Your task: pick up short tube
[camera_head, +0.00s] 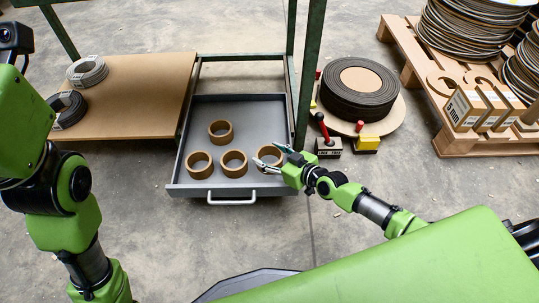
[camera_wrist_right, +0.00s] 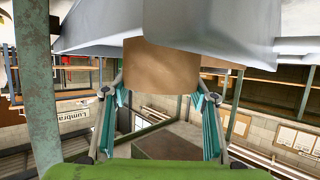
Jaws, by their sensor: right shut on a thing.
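Several short brown tubes stand in the grey drawer (camera_head: 245,112), seen from above as open rings. One tube (camera_head: 220,141) is at the back, one (camera_head: 200,175) at front left and one (camera_head: 234,172) at front middle. My right gripper (camera_head: 270,158) is at the drawer's front right, shut on the rightmost short tube (camera_head: 258,157). In the right wrist view that tube (camera_wrist_right: 160,68) sits between the two fingertips. The fingers cover part of it in the head view. I cannot tell whether it is clear of the drawer floor. My left gripper is out of view.
A green post (camera_head: 308,75) stands by the drawer's right side. A brown board (camera_head: 130,90) with rolled coils lies left of the drawer. A big dark coil (camera_head: 358,105), a red-handled block (camera_head: 328,145) and a yellow block (camera_head: 367,144) stand right of the post.

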